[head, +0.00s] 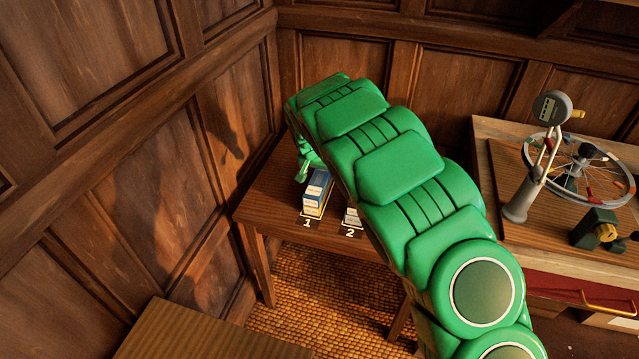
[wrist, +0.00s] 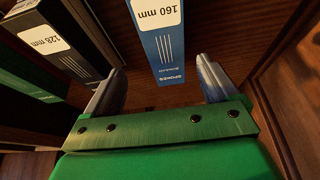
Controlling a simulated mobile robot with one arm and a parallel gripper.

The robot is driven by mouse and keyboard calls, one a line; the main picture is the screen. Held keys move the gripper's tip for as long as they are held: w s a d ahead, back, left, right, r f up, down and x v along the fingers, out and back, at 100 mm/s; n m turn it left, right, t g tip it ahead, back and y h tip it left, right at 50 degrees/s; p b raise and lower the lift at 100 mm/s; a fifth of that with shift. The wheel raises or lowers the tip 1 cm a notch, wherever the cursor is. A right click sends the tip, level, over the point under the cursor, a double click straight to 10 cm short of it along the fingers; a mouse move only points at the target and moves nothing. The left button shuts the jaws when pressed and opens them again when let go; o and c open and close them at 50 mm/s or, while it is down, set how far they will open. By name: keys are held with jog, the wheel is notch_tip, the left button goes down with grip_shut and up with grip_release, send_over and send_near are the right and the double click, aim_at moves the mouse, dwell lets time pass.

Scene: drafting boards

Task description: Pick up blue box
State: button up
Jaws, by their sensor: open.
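The blue box (head: 322,177) has a pale label and sits on top of a stack on the wooden table, behind the mark "1". In the wrist view the blue box (wrist: 168,45) shows a white "160 mm" label and the word "SPOKES". My gripper (wrist: 159,68) is open, with one finger to each side of the blue box's near end. The fingers look apart from it, and nothing is held. In the head view my green arm hides most of my gripper (head: 309,160). The far end of the blue box is out of the wrist view.
A dark box (wrist: 48,42) labelled "128 mm" lies left of the blue box in the wrist view. Panelled walls close the table's back and left. A bench with a spoked wheel (head: 578,168) stands right.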

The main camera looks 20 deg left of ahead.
aim_at(319, 178)
jog(key=shift+x, duration=1)
jog(key=shift+a+x, duration=0.25)
jog(key=shift+x, duration=2.4)
jog(key=shift+a, duration=0.1)
jog(key=c, duration=1.2)
jog(key=shift+r, duration=0.15)
